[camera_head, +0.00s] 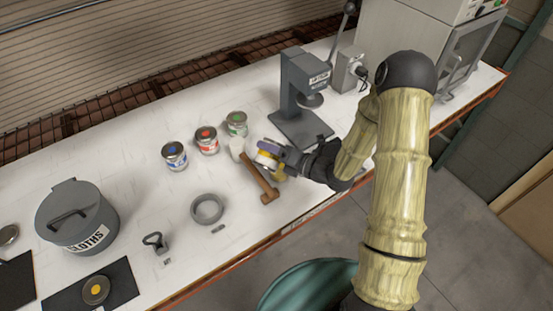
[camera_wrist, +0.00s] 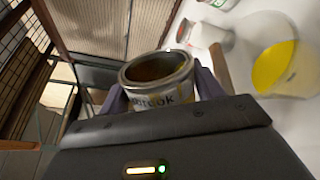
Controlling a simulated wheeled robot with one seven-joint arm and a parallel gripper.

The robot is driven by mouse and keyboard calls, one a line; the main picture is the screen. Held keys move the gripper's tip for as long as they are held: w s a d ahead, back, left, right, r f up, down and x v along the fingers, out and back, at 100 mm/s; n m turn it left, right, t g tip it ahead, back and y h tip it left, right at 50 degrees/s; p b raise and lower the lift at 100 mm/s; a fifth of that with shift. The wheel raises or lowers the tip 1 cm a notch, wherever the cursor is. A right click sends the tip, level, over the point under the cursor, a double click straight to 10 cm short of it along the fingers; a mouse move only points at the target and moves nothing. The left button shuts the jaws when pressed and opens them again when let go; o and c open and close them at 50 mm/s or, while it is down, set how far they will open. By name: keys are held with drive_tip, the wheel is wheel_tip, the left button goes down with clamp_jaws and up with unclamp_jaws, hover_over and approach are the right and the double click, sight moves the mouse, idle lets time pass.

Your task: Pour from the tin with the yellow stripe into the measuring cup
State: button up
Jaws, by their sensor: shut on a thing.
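My gripper (camera_head: 272,154) is shut on the tin with the yellow stripe (camera_wrist: 158,88), off the table near its front edge. In the wrist view the tin is open-topped, with a dark inside, a metal rim and part of a label showing between the fingers. A clear cup (camera_wrist: 298,78), which looks like the measuring cup, stands to the right of the tin with yellow liquid in it. The tin and the cup are apart in that view. No stream shows between them. In the head view the gripper partly hides this area.
A hammer (camera_head: 262,182) lies beside the gripper. A small white cup (camera_head: 237,147) stands just beyond it. Blue (camera_head: 175,158), red (camera_head: 207,142) and green (camera_head: 236,125) tins stand behind. A grey press (camera_head: 300,90) stands at the back right; a grey ring (camera_head: 207,209) lies in front.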

drive_tip(key=shift+r, duration=0.1)
idle(0.7)
drive_tip(key=shift+w+d+f+m+p, duration=0.15)
drive_tip(key=shift+f+m+p, duration=0.35)
drive_tip(key=shift+m, duration=0.5)
idle(1.6)
drive_tip(key=shift+r+p, duration=0.1)
drive_tip(key=shift+p, duration=0.25)
idle(0.5)
drive_tip(key=shift+n+b, duration=0.3)
drive_tip(key=shift+b, duration=0.3)
drive_tip(key=shift+r+n, duration=0.35)
drive_tip(key=shift+n, duration=0.15)
drive_tip(key=shift+s+f+n+b, duration=0.25)
drive_tip(key=shift+f+n+b, duration=0.3)
drive_tip(key=shift+b, duration=0.6)
drive_tip(key=shift+a+f+n+b, duration=0.2)
drive_tip(key=shift+f+n+b, duration=0.05)
drive_tip(key=shift+n+b, duration=0.7)
drive_tip(key=shift+r, duration=0.3)
